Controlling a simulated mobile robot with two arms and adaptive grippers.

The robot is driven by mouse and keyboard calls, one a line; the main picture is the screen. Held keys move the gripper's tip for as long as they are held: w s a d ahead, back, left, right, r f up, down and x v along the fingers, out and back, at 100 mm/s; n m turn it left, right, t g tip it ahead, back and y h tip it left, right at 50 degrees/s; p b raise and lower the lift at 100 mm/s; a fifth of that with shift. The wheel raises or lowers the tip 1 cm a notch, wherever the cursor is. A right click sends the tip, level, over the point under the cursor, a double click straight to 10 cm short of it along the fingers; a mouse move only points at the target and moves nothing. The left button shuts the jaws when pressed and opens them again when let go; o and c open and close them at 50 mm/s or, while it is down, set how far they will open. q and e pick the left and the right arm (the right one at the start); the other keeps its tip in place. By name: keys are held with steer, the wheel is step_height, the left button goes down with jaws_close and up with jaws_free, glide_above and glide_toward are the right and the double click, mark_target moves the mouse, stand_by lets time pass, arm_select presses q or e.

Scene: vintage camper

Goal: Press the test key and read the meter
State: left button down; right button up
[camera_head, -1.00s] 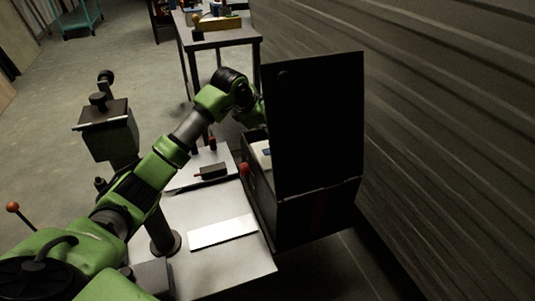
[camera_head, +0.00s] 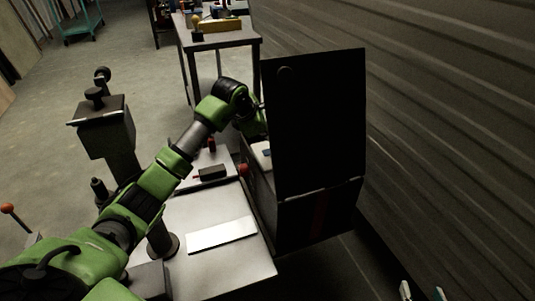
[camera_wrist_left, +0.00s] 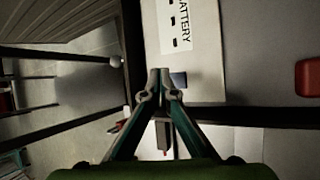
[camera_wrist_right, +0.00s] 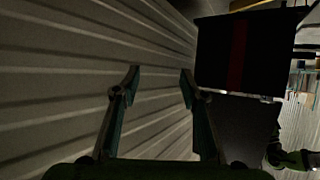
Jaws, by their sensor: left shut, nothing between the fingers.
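My left arm reaches over the side of a black case (camera_head: 315,215) with its lid (camera_head: 315,125) standing up. In the left wrist view my left gripper (camera_wrist_left: 160,72) is shut and empty, over a pale panel (camera_wrist_left: 205,60) with a label (camera_wrist_left: 178,25) reading "BATTERY". A small dark blue piece (camera_wrist_left: 178,79) lies just right of the fingertips; I cannot tell whether they touch it or if it is the key. No meter reading is legible. My right gripper (camera_head: 422,291) is open and empty at the lower right; its spread fingers show in the right wrist view (camera_wrist_right: 160,76).
A corrugated wall (camera_head: 440,120) runs along the right, close to the case. A white sheet (camera_head: 221,234) lies on the bench (camera_head: 235,265) left of the case. A grey post (camera_head: 105,125) stands at left. A table (camera_head: 225,40) stands behind.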

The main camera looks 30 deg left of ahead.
mark_target(267, 152)
arm_select(q)
step_height(267, 152, down, 3)
steer(key=shift+r+b, duration=0.1)
steer(key=shift+b, duration=0.6)
steer(key=shift+f, duration=0.2)
arm_select(e)
steer(key=w+a+r+t+y, duration=0.1)
steer(key=w+a+r+t, duration=0.1)
steer(key=r, duration=0.6)
steer(key=shift+w+r+t, duration=0.4)
steer(key=shift+w+t, duration=0.15)
steer(key=shift+t, duration=0.85)
arm_select(q)
steer(key=shift+f, duration=0.1)
arm_select(e)
steer(key=shift+r, duration=0.1)
arm_select(q)
steer(key=shift+f, duration=0.3)
arm_select(e)
steer(key=shift+a+r+y, duration=0.1)
steer(key=shift+r+y, duration=0.3)
steer(key=shift+r, duration=0.2)
arm_select(q)
steer(key=shift+f+b, duration=0.4)
arm_select(e)
steer(key=shift+a+r+t, duration=0.1)
steer(key=shift+r+t, duration=0.6)
steer(key=shift+r, duration=0.2)
